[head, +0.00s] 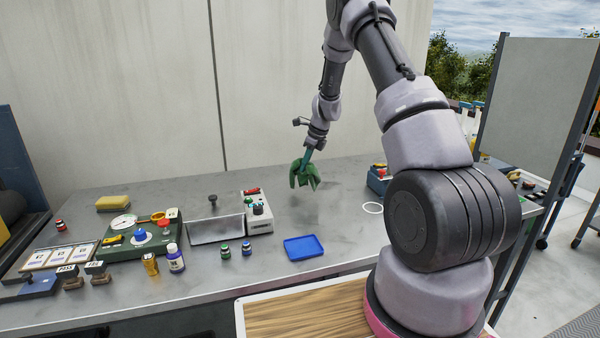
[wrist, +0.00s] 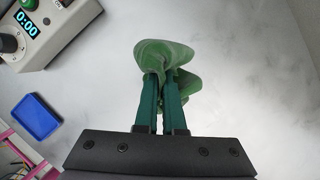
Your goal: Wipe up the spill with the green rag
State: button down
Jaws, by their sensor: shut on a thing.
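The green rag (head: 303,179) hangs bunched and folded from my gripper (head: 308,158) above the grey worktop. In the wrist view, the two teal fingers of my gripper (wrist: 161,85) are shut on the rag (wrist: 165,54), which bulges out beyond the tips. The rag looks raised off the worktop, with a faint dark patch below it in the head view. I cannot tell whether that patch is shadow or the spill. No clearly outlined spill shows in either view, and the rag hides part of the surface.
A white device with a dial (head: 258,217) stands left of the rag, and a blue tray (head: 304,247) lies in front. A white ring (head: 373,208) and a blue box (head: 379,180) are to the right. Bottles and a green panel crowd the left; the surface around the rag is clear.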

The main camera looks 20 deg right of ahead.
jog(key=shift+r, duration=0.65)
dwell(0.3)
